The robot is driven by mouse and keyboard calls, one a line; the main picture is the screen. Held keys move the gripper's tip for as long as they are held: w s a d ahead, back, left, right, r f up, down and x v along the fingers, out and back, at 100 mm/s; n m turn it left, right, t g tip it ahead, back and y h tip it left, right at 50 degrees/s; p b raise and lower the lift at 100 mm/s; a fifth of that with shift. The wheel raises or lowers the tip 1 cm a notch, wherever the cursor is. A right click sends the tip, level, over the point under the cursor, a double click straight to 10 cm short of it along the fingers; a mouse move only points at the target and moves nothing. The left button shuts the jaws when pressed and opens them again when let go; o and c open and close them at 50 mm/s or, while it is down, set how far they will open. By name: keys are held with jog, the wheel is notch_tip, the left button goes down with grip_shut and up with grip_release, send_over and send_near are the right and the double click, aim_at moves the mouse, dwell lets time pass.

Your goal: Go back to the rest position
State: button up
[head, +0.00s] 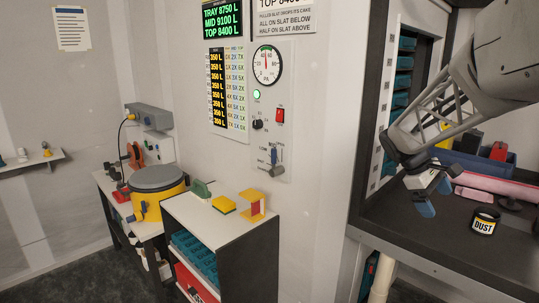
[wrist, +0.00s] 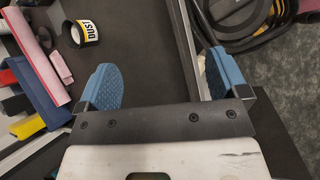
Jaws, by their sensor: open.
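My gripper (head: 435,196) hangs over the dark bench on the right in the head view. In the wrist view my gripper (wrist: 160,80) has its two blue fingers wide apart, with nothing between them. Below the fingers is dark surface, partly out of focus. A tin marked DUST (head: 484,221) stands on the dark bench to the right of my gripper, apart from it. The tin also shows in the wrist view (wrist: 84,33) near the top left, beyond the left finger.
Black hoses (wrist: 235,25) show beyond the bench edge. The wall panel (head: 268,110) carries a gauge and switches.

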jog(key=s+a+f+m+t+y, duration=0.2)
jog(key=s+a+m+y, duration=0.1)
jog(key=s+a, duration=0.9)
jog(key=s+a+f+m+t+y, duration=0.3)
jog(key=s+a, duration=0.9)
jog(key=s, duration=0.4)
jog(key=shift+s+a+f+m, duration=0.15)
jog(key=shift+s+f+m, duration=0.1)
jog(key=shift+s+m, duration=0.05)
